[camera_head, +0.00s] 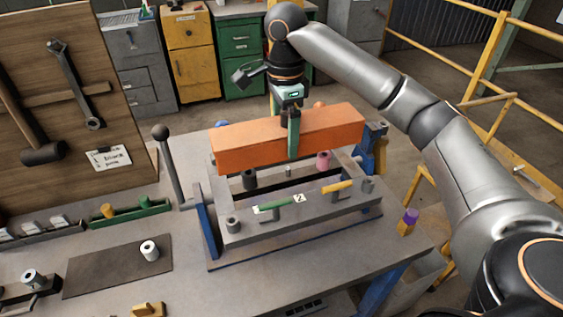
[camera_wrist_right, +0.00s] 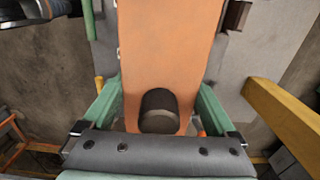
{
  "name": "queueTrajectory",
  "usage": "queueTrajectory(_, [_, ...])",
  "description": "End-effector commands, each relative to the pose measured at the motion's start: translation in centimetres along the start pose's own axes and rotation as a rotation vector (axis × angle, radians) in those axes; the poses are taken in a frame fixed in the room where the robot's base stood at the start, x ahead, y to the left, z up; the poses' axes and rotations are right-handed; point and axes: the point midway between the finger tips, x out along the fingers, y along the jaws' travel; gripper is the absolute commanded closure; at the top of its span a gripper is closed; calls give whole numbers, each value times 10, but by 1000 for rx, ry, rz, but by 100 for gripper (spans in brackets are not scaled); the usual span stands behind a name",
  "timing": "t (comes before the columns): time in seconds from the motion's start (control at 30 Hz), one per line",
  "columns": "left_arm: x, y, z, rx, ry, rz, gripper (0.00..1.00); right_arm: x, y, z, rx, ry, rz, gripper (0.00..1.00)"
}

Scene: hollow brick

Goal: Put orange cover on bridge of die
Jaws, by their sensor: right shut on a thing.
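The orange cover (camera_head: 255,139) is a long block, held roughly level above the die (camera_head: 290,220) in the head view. My right gripper (camera_head: 293,140) is shut on its middle, with green fingers on its sides. In the right wrist view the cover (camera_wrist_right: 168,50) runs between the green fingers, and a dark round hole or knob shows near its lower end. The die is a grey metal frame on the bench with an open middle. Its bridge is partly hidden behind and under the cover, and I cannot tell whether they touch. My left gripper is not in view.
A lever with a dark ball (camera_head: 160,132) stands left of the die. A purple-topped piece (camera_head: 409,220) sits at the bench's right. A dark mat (camera_head: 117,268) with a white ring (camera_head: 149,250) lies at front left. A tool board (camera_head: 62,100) rises at left.

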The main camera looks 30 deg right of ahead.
Motion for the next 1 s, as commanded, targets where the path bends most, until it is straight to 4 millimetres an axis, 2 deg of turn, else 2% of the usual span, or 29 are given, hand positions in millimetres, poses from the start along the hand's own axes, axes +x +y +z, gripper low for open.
queueTrajectory(0.13, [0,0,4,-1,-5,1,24,27,1,0,0,-1,4,74])
queueTrajectory(0.37, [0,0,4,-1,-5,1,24,48,0,0,1,1,0,74])
queueTrajectory(0.6, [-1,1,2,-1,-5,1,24,78,0,-1,1,1,0,74])
queueTrajectory(0.97, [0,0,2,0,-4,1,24,83,0,0,1,0,-1,74])
queueTrajectory(1.0, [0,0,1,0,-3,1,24,84,0,0,1,0,0,7])
